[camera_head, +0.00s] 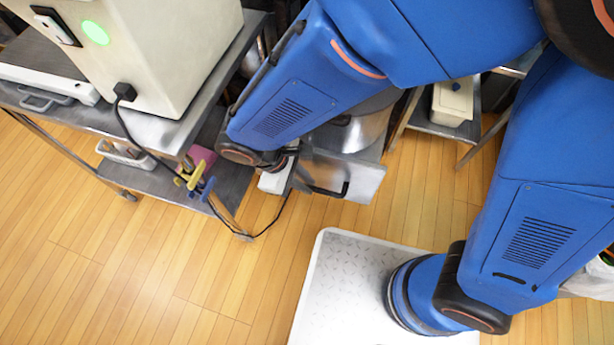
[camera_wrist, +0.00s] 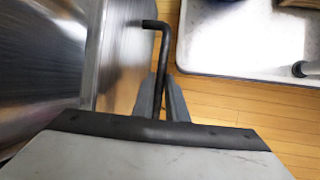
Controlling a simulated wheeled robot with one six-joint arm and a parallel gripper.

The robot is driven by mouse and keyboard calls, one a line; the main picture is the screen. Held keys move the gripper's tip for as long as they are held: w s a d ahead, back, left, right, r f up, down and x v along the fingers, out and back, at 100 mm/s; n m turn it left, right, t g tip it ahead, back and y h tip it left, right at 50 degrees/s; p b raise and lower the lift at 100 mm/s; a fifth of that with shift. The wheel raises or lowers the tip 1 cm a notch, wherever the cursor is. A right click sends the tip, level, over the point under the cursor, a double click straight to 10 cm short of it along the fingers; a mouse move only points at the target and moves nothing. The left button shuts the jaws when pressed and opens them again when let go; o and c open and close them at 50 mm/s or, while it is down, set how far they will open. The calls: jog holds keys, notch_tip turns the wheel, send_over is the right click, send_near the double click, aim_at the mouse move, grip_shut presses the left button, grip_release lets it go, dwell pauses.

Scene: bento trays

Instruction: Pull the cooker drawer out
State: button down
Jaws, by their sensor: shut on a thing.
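The cooker drawer (camera_head: 358,183) is a shiny metal front near the middle of the head view, below a round metal pot. A black bar handle (camera_head: 330,190) stands out from its face. In the wrist view the handle (camera_wrist: 152,24) runs down from a bent end at the top, beside the metal drawer face (camera_wrist: 125,60) on the left. My gripper (camera_wrist: 162,100) is shut on the handle, one dark finger on each side of it. In the head view my forearm and wrist partly cover the drawer. I cannot tell how far out the drawer is.
A metal cart (camera_head: 70,112) at left carries a large cream machine (camera_head: 160,50) with a hanging black cable. Its lower shelf holds clamps and a pink item. Wooden floor (camera_head: 265,265) in front of the drawer is clear.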

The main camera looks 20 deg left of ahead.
jog(key=shift+a, duration=0.1)
jog(key=c, duration=1.8)
grip_release()
jog(key=shift+o, duration=0.2)
jog(key=shift+r, duration=0.1)
jog(key=v, duration=1.7)
jog(key=shift+r, duration=0.15)
jog(key=shift+w, duration=0.1)
